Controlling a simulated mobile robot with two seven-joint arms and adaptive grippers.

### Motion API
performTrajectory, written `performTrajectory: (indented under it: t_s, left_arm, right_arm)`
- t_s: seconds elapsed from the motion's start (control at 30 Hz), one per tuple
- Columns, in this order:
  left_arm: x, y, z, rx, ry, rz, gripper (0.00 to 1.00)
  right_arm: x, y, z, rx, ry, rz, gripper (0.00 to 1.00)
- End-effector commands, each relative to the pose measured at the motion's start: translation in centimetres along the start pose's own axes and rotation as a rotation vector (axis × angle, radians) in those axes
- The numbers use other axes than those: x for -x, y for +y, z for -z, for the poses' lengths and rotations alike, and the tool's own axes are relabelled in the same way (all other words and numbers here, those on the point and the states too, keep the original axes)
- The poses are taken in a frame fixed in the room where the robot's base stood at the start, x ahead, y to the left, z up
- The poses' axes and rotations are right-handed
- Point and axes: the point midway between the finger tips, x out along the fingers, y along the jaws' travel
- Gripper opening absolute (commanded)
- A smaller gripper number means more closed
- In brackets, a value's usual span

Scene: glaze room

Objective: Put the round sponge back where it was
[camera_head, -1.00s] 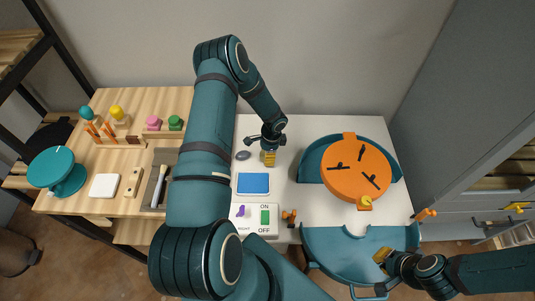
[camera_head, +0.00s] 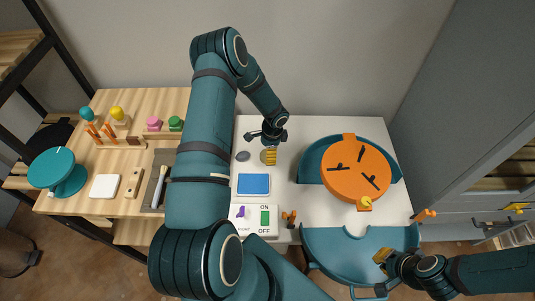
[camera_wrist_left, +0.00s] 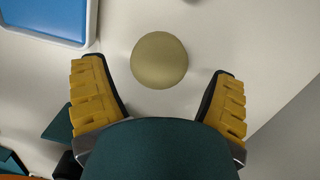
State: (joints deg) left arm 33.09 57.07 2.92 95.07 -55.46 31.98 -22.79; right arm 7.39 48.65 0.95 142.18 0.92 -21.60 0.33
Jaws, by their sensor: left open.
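The round sponge, a flat tan disc (camera_head: 264,156), lies on the white table top between a small grey oval and my left gripper's yellow finger. In the left wrist view the sponge (camera_wrist_left: 159,60) sits whole between the spread fingers, apart from both. My left gripper (camera_head: 271,154) is open and empty, pointing down over it. My right gripper (camera_head: 383,256) is at the lower right by the teal basin; its fingers are too small to tell whether they are apart.
The grey oval (camera_head: 243,156) lies left of the sponge. A blue-topped tray (camera_head: 253,184) and an ON/OFF panel (camera_head: 254,217) are in front. An orange wheel disc (camera_head: 352,168) stands right. A wooden bench (camera_head: 128,160) with small items is left.

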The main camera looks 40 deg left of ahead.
Motion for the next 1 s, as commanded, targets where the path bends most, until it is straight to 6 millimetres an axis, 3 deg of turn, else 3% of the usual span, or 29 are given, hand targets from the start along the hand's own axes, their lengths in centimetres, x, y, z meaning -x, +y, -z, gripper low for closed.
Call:
performTrajectory:
  t_s: [0.2,0.4,0.77,0.87,0.97,1.0]
  left_arm:
    - [5.0,-0.1,0.1,-0.001,0.002,0.004,0.86]
    - [8.2,0.0,0.0,0.000,0.001,0.002,0.86]
    - [9.5,0.4,0.3,0.002,0.008,-0.006,0.86]
    - [9.2,2.9,2.2,0.027,0.060,-0.038,0.86]
    - [8.7,8.3,5.9,0.106,0.166,-0.112,0.86]
    - [8.6,11.2,7.5,0.160,0.216,-0.152,0.86]
  right_arm:
    - [0.4,-0.1,0.0,0.000,0.000,0.001,0.00]
    - [0.6,-0.2,0.1,0.000,-0.001,0.001,0.00]
    - [0.7,-0.2,0.1,0.000,-0.001,0.002,0.00]
    - [0.7,-0.2,0.1,0.000,-0.001,0.002,0.00]
    - [0.7,-0.2,0.1,0.000,0.000,0.002,0.00]
    - [0.7,-0.2,0.1,0.000,0.000,0.001,0.00]
